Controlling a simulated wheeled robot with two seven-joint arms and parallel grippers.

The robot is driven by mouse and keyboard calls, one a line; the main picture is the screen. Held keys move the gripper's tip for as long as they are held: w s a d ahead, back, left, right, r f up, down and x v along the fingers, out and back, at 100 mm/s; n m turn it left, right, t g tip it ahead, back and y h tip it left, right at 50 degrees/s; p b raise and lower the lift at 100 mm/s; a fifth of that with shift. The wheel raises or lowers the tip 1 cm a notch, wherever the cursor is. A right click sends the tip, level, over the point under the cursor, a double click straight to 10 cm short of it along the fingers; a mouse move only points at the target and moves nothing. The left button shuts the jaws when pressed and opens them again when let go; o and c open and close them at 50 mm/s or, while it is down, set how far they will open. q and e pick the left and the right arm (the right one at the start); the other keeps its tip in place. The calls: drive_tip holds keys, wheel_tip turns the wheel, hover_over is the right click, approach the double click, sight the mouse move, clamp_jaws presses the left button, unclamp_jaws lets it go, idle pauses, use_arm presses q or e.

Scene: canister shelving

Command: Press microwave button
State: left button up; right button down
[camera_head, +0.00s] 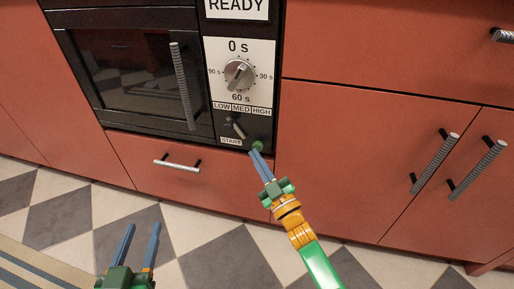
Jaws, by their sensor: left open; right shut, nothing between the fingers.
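The black microwave (125,68) is built into the red cabinets at the upper left, with its door closed and a vertical handle (182,86). Its control panel (257,53) has a READY sign, a dial (238,74) and a LOW/MED/HIGH lever. The green round button (257,146) sits beside the START label at the panel's bottom. My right gripper (256,156) is shut and empty, its fingertips at the button's lower edge. I cannot tell whether they touch it. My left gripper (139,228) is open and empty at the bottom left, over the floor.
A red drawer with a handle (177,163) lies below the microwave. Cabinet doors with handles (436,163) are at the right. The checkered floor (205,235) is clear, with a striped rug (38,270) at the lower left.

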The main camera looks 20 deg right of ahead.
drive_tip(key=shift+w+d, duration=0.3)
drive_tip(key=shift+w, duration=0.1)
idle(0.6)
drive_tip(key=shift+s+a, duration=0.1)
drive_tip(key=shift+s+a+p, duration=0.3)
drive_tip(key=shift+s+a, duration=0.1)
drive_tip(key=shift+s, duration=0.25)
drive_tip(key=s+a+p, duration=0.1)
drive_tip(key=s, duration=0.1)
drive_tip(key=s+a+p, duration=0.1)
drive_tip(key=s+a, duration=0.1)
idle(0.5)
drive_tip(key=shift+d, duration=0.1)
idle(0.4)
